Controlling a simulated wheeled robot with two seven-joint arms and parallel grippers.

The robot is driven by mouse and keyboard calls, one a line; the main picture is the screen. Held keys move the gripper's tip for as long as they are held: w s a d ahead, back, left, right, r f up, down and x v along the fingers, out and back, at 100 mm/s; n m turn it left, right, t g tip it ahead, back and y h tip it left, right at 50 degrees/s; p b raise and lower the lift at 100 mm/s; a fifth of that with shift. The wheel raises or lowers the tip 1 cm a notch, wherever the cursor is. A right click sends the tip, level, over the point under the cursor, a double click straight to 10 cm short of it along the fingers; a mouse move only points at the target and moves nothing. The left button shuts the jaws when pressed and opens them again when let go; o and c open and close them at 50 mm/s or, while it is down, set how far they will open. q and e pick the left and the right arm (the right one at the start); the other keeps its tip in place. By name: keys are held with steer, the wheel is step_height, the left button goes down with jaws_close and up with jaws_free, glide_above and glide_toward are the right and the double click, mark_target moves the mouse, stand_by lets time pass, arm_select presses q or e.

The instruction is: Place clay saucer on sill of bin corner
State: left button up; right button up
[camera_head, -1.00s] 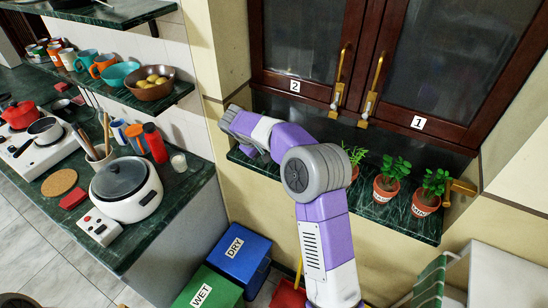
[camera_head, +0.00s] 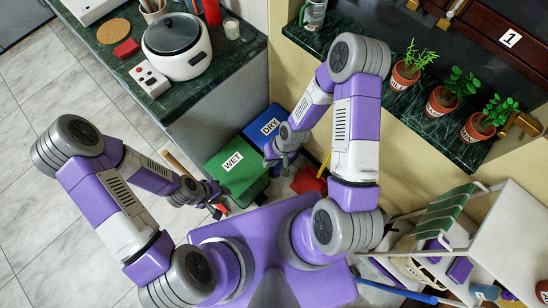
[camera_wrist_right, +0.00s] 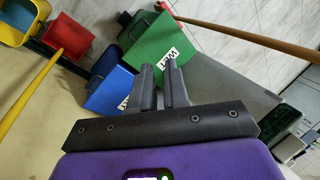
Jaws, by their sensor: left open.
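I cannot make out a clay saucer in these views. The green marble sill (camera_head: 408,112) runs under the cabinet; its near-left end lies above the bin corner, where the green WET bin (camera_head: 240,170) and blue DRY bin (camera_head: 268,125) stand. My right gripper (camera_head: 276,158) hangs low over the bins; in the right wrist view its fingers (camera_wrist_right: 163,88) stand a narrow gap apart, with nothing seen between them. My left gripper (camera_head: 216,203) is open, low beside the green bin. A small red-orange patch shows at its tips; I cannot tell what it is.
A rice cooker (camera_head: 178,48) stands on the counter. A folding chair and white table (camera_head: 515,235) are at right.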

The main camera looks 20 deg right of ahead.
steer(key=s+f+m, duration=0.1)
steer(key=s+m, duration=0.1)
steer(key=s, duration=0.4)
steer(key=shift+a, duration=0.3)
steer(key=shift+f, duration=0.15)
steer(key=shift+f+b, duration=0.35)
steer(key=shift+b, duration=0.15)
steer(key=shift+s+d, duration=0.1)
